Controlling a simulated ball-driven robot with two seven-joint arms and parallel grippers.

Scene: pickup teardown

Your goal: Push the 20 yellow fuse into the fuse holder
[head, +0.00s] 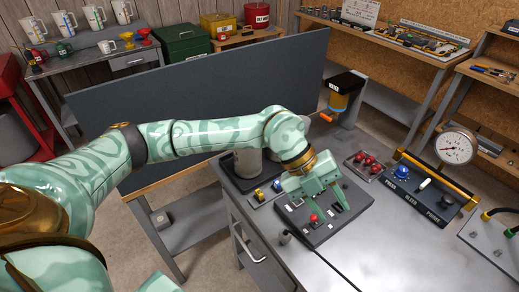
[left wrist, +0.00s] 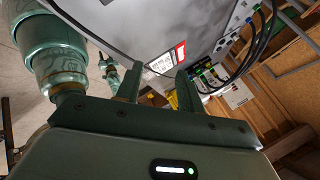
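A small yellow piece (head: 259,194), which looks like the yellow fuse, sits in a small dark rack beside a blue piece (head: 277,186); its number is too small to read. A black panel (head: 322,235) with a red knob (head: 313,218) and small white fittings lies on the grey bench; I cannot make out which fitting is the fuse holder. My left gripper (head: 332,210) is over this panel, right of the yellow piece and apart from it. Its two fingers stand apart in the left wrist view (left wrist: 157,85), with nothing visibly clamped. My right gripper is not in view.
A dark upright screen (head: 190,110) stands behind the bench. A grey cylinder (head: 248,162) stands close behind my left wrist. Red parts (head: 368,163) in a tray and a gauge panel (head: 425,190) lie to the right. The bench front (head: 300,265) is mostly clear, with a black cable.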

